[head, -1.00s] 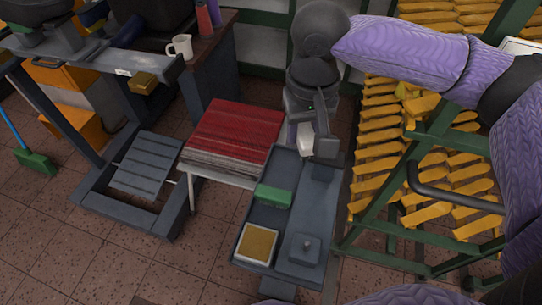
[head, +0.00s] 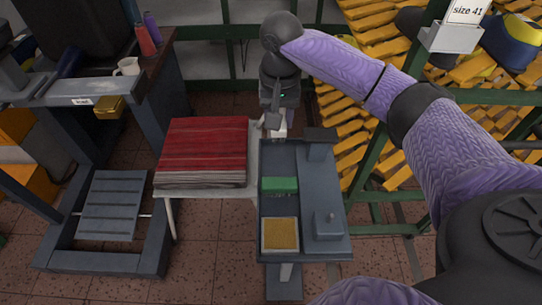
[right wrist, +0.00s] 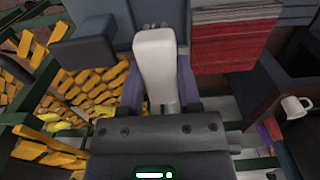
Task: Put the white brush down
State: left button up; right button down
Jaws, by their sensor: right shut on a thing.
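The white brush (right wrist: 155,62) is between the purple fingers of my right gripper (right wrist: 160,90) in the right wrist view. The gripper is shut on it. In the head view the brush (head: 279,128) shows only as a small pale piece below my right gripper (head: 279,118), at the far left end of the grey bench tray (head: 305,165). I cannot tell whether the brush touches the tray. Its far end and underside are hidden. My left gripper is not in view.
The tray holds a green block (head: 280,185), a yellow pad in a white frame (head: 280,234) and a grey raised block (head: 327,225). A red stack (head: 203,150) stands on a table to the left. A rack of yellow lasts (head: 350,130) stands right, with green bars.

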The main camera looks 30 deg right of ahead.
aim_at(278, 161)
notch_tip(278, 161, down, 10)
jog(key=b, duration=0.4)
jog(key=shift+d, duration=0.1)
jog(key=shift+s+r, duration=0.1)
jog(key=shift+r, duration=0.1)
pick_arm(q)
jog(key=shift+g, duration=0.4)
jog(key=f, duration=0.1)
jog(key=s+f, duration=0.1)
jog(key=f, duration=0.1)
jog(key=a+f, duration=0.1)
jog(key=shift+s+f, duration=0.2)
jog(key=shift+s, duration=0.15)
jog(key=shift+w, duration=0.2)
pick_arm(e)
jog(key=shift+c, duration=1.5)
grip_release()
